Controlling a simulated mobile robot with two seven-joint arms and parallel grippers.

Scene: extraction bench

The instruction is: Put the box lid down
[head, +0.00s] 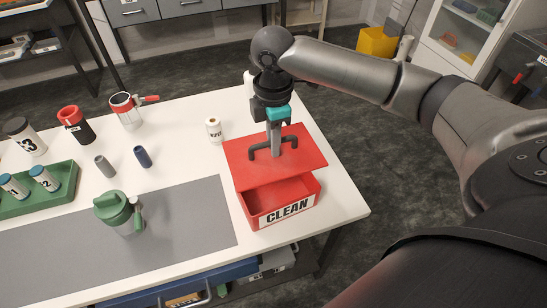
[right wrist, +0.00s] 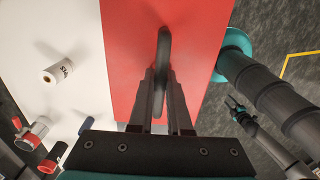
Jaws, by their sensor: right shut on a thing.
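The red box lid (head: 244,158) has a dark arched handle (head: 283,138). My right gripper (head: 275,147) is shut on that handle, which also shows between the fingers in the right wrist view (right wrist: 163,60). The lid is over the back of the red box (head: 310,190) labelled CLEAN. A gap shows at the front, with part of the box's inside visible; the lid hides the rest. The box stands near the right edge of the white table. My left gripper (right wrist: 238,108) shows small at the right of the right wrist view; its jaw state is unclear.
A white labelled roll (head: 213,129) stands left of the lid. A grey mat (head: 190,220) carries a green-lidded jug (head: 118,212). Red-topped containers (head: 75,125), small cylinders and a green rack (head: 62,195) stand farther left. Floor lies beyond the table's right edge.

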